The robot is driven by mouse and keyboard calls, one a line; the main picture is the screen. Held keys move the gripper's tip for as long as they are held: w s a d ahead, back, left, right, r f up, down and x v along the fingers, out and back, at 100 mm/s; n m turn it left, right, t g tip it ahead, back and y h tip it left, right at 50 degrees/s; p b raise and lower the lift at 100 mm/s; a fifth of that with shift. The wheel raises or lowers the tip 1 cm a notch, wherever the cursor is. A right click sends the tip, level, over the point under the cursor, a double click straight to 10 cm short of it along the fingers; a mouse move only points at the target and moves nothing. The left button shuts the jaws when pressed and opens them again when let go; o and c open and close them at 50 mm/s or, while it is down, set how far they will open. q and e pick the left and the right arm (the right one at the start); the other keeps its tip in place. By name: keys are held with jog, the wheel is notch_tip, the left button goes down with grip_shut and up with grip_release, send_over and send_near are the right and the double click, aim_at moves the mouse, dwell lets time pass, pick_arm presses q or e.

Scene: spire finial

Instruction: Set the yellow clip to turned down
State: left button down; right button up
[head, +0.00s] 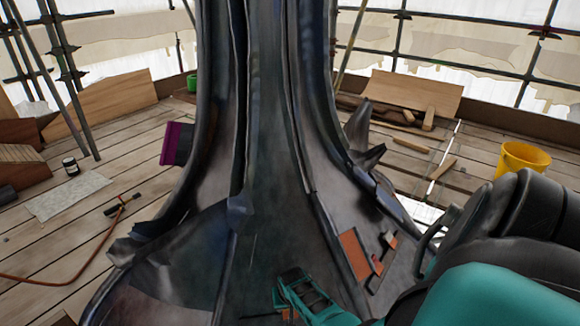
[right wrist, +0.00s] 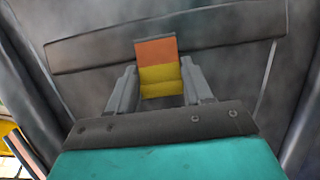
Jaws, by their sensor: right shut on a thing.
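The yellow clip (right wrist: 160,80) is between the fingers of my right gripper (right wrist: 160,88) in the right wrist view. It has a yellow lower part and an orange piece (right wrist: 156,49) above it, against a grey metal strip (right wrist: 220,33) on the dark finial. The fingers are closed on its two sides. In the head view my right gripper (head: 300,290) is low at the centre, close to the base of the spire finial (head: 270,150). The clip cannot be made out there. My left gripper is not in view.
Orange pieces (head: 354,256) sit on the finial right of my gripper. Curled metal leaves (head: 365,150) jut out at right. A yellow bucket (head: 522,159) stands on the plank floor (head: 110,200).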

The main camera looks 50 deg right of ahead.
dwell(0.3)
jog(key=o, duration=1)
jog(key=shift+r, duration=0.25)
pick_arm(q)
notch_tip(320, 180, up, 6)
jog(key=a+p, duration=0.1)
jog(key=p, duration=0.7)
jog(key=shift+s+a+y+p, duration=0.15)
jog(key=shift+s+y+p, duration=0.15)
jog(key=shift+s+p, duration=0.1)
pick_arm(e)
jog(key=v, duration=1.2)
jog(key=shift+r, duration=0.15)
